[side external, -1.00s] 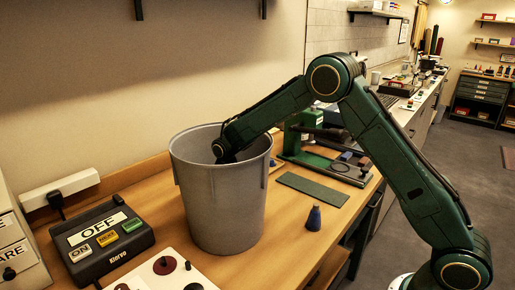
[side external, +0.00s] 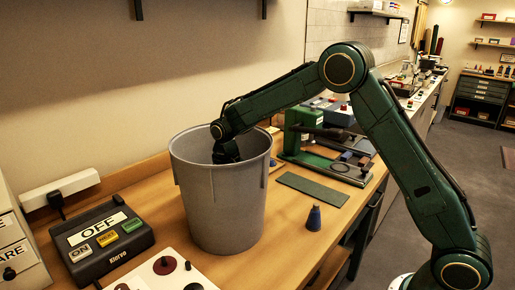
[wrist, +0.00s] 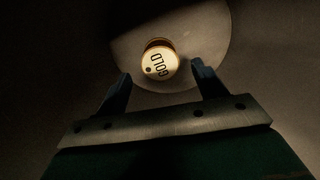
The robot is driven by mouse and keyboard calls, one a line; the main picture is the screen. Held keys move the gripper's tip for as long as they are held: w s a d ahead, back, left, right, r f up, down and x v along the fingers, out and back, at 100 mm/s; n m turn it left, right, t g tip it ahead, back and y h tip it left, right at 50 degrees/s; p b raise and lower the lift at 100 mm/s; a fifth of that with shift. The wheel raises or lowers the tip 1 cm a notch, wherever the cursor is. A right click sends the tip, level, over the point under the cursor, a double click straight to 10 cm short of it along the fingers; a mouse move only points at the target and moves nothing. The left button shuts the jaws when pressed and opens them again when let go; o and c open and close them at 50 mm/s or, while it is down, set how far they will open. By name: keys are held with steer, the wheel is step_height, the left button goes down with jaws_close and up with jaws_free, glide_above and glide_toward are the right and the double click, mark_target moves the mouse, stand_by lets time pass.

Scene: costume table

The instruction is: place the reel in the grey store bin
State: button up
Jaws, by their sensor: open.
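The grey store bin (side external: 222,205) stands upright on the wooden bench in the side view. My gripper (side external: 226,158) points down into its mouth, and its tips are hidden by the bin's near wall. In the wrist view the jaws of my gripper (wrist: 162,72) are open with nothing between them. A small round reel (wrist: 158,62) with a pale top marked GOLD rests on the bin's lighter round floor (wrist: 205,40), beyond the fingertips and apart from them. The reel is hidden by the bin in the side view.
A switch box (side external: 103,238) reading OFF sits left of the bin. A white board (side external: 150,275) with round pieces lies in front.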

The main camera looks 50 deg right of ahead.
step_height(320, 180, up, 8)
steer(key=shift+f, duration=0.25)
steer(key=shift+r, duration=0.1)
stand_by(0.5)
